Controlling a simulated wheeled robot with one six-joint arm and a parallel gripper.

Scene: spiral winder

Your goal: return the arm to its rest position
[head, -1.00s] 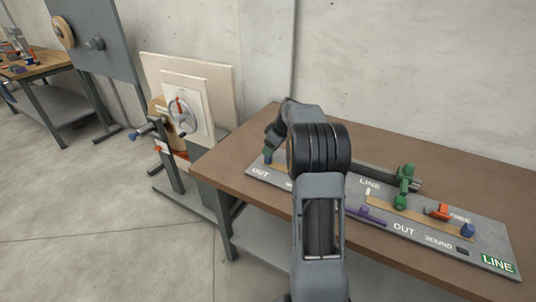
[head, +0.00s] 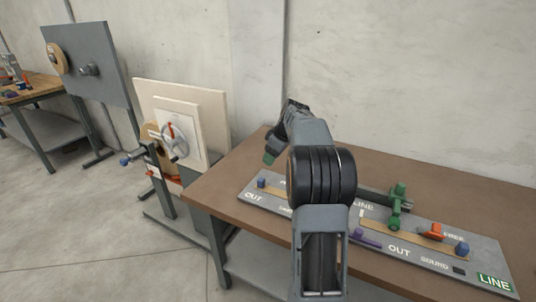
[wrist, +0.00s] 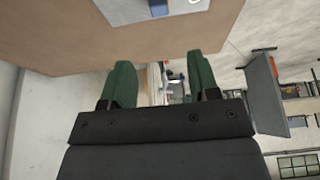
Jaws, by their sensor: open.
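My arm (head: 321,180) rises in the middle of the head view and bends over toward the left part of the brown table. My gripper is mostly hidden behind the arm there; one green fingertip (head: 269,158) shows above the table. In the wrist view my gripper (wrist: 161,72) has its two green fingers apart, with nothing held between them. It is clear of the grey board (head: 366,238), which lies on the table with coloured parts and labels.
The brown table (head: 410,175) stands against a concrete wall. On the board are a blue knob (head: 261,183), a green upright part (head: 396,205), an orange part (head: 432,231) and a purple part (head: 368,238). A winder stand with a handwheel (head: 174,141) is left of the table.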

